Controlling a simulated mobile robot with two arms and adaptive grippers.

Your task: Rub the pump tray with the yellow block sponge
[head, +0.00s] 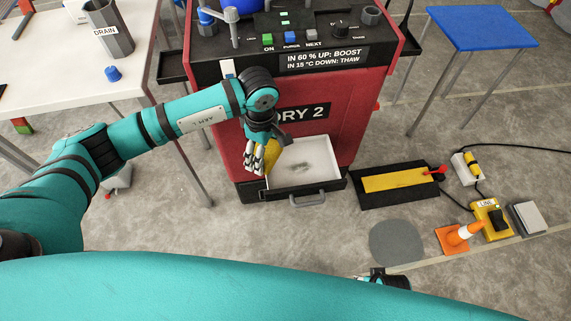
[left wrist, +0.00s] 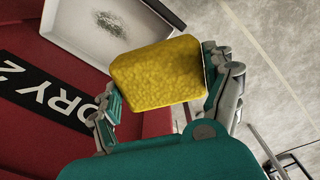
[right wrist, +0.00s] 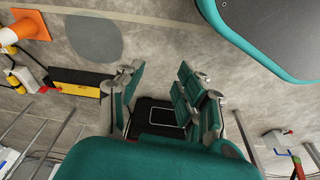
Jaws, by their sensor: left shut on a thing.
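The yellow block sponge (left wrist: 157,75) is held between the fingers of my left gripper (left wrist: 160,88), which is shut on it. In the head view the sponge (head: 271,157) shows partly behind the fingers of my left gripper (head: 262,158), at the left side of the pump tray. The white pump tray (head: 325,178) is pulled out low at the front of the red machine and has a dark grey smudge on its floor. The tray (left wrist: 75,18) also shows beyond the sponge in the left wrist view. I cannot tell whether sponge and tray touch. My right gripper (right wrist: 157,95) is open and empty.
The red machine (head: 350,105) stands ahead, with a white table (head: 60,75) left and a blue table (head: 480,28) right. A black and yellow floor unit (head: 400,184), an orange cone (head: 460,236) and a yellow switch box (head: 492,218) are on the floor at right.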

